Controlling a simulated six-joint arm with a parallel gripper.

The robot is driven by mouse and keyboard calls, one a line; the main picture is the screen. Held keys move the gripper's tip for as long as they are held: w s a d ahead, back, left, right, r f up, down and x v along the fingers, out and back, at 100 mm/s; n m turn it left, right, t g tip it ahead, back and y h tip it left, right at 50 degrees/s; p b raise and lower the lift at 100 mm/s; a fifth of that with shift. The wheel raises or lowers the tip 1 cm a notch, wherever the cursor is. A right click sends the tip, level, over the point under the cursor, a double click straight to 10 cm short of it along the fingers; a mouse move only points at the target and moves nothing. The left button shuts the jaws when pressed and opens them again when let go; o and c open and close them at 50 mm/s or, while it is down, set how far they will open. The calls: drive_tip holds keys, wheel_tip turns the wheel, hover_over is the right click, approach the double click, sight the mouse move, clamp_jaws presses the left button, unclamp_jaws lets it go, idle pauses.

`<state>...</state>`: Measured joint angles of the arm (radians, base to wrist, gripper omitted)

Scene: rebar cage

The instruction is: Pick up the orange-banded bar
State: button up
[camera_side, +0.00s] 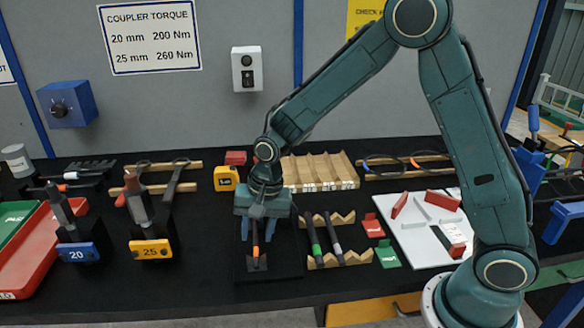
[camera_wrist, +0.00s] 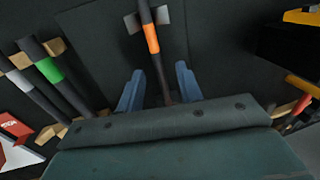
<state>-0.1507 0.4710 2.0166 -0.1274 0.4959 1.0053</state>
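The orange-banded bar (camera_side: 255,252) is dark with one bright orange band. It lies on the black mat below my gripper (camera_side: 257,229) in the side view. In the wrist view the orange-banded bar (camera_wrist: 151,39) runs from the top edge down between the two blue fingers of my gripper (camera_wrist: 158,78). A small grey piece sits at the bar's upper part there. My gripper is open, with a visible gap between each finger and the bar.
Blue "20" (camera_side: 78,252) and yellow "25" (camera_side: 151,248) holders stand left. A yellow box (camera_side: 226,178) is behind.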

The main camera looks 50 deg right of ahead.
clamp_jaws()
drive_tip(key=shift+r, duration=0.2)
idle(0.3)
wheel_tip(320, 180, up, 20)
drive_tip(key=shift+f, duration=0.15)
idle(0.5)
drive_tip(key=shift+d, duration=0.1)
idle(0.5)
